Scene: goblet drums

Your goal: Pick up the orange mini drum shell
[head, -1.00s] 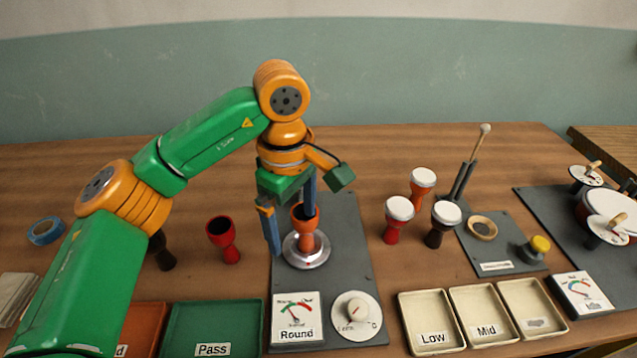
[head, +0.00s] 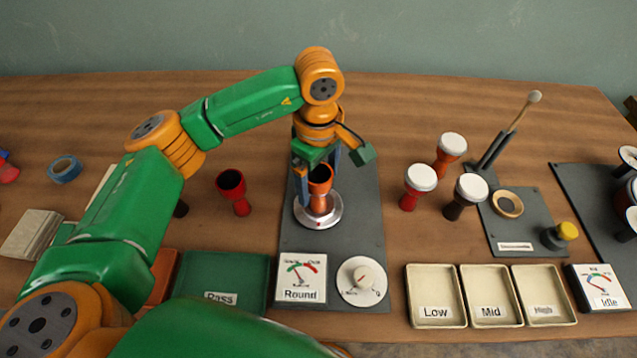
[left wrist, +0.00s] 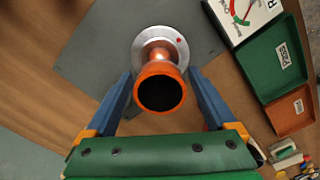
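The orange mini drum shell (head: 319,187) stands upright on a round silver plate (head: 318,217) on a grey mat. Its dark open mouth faces up, and it also shows in the left wrist view (left wrist: 161,91), mouth toward the camera. My left gripper (head: 321,178) points down at the shell. In the left wrist view its two blue fingers (left wrist: 161,76) are spread, one on each side of the shell, with small gaps between them and its rim. My right gripper is not in view.
A red shell (head: 234,191) stands to the left. Drums with white heads, such as the red one (head: 420,184), stand to the right. A gauge (head: 301,278) reading "Round", a knob (head: 362,281), a green Pass tray (head: 222,278) and cream trays (head: 436,291) line the front.

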